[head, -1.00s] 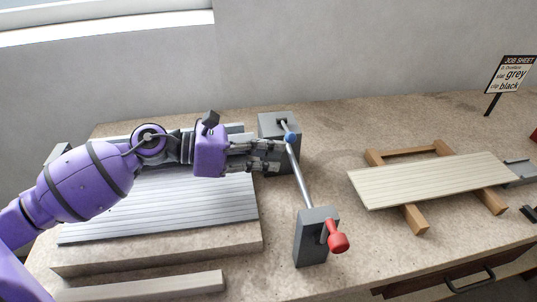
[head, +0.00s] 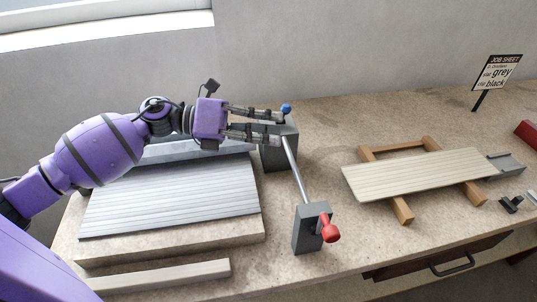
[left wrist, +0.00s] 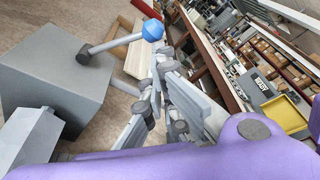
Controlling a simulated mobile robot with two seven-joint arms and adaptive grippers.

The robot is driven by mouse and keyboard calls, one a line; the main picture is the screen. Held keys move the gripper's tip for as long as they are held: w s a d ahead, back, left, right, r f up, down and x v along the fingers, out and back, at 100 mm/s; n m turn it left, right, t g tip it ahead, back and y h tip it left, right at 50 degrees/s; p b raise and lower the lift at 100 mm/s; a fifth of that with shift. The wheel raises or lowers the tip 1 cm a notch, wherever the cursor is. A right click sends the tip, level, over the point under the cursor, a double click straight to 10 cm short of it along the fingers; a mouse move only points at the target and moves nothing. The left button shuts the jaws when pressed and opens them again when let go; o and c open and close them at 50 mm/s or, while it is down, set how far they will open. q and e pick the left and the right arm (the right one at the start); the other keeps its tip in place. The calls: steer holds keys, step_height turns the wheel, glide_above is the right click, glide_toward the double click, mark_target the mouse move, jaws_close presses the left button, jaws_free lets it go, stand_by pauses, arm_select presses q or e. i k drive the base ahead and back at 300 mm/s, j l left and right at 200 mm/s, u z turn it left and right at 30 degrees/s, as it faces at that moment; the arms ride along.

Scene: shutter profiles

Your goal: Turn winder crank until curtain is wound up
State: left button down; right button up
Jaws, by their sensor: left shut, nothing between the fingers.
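The winder has a far grey block (head: 280,154), a near grey block (head: 307,238) and a metal shaft (head: 296,172) between them. Its blue ball knob (head: 286,108) stands above the far block; in the left wrist view the knob (left wrist: 152,29) sits at the end of a short grey crank arm (left wrist: 108,43). A red-knobbed handle (head: 330,234) is on the near block. My left gripper (head: 280,123) is shut and empty, its fingertips just below the blue knob; I cannot tell whether they touch it. The grey slatted curtain (head: 175,195) lies flat left of the winder.
A stone-coloured slab (head: 180,248) lies under the curtain, with a pale bar (head: 165,277) in front. A cream slatted panel (head: 412,176) rests on wooden supports at right. A job sheet sign (head: 498,73) stands behind. The bench between winder and panel is clear.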

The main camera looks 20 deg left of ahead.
mark_target(331, 233)
steer(key=k+j, duration=0.15)
steer(key=j, duration=0.15)
steer(key=k+l, duration=0.25)
steer(key=k, duration=0.2)
steer(key=k+l, duration=0.3)
steer(key=k, duration=0.15)
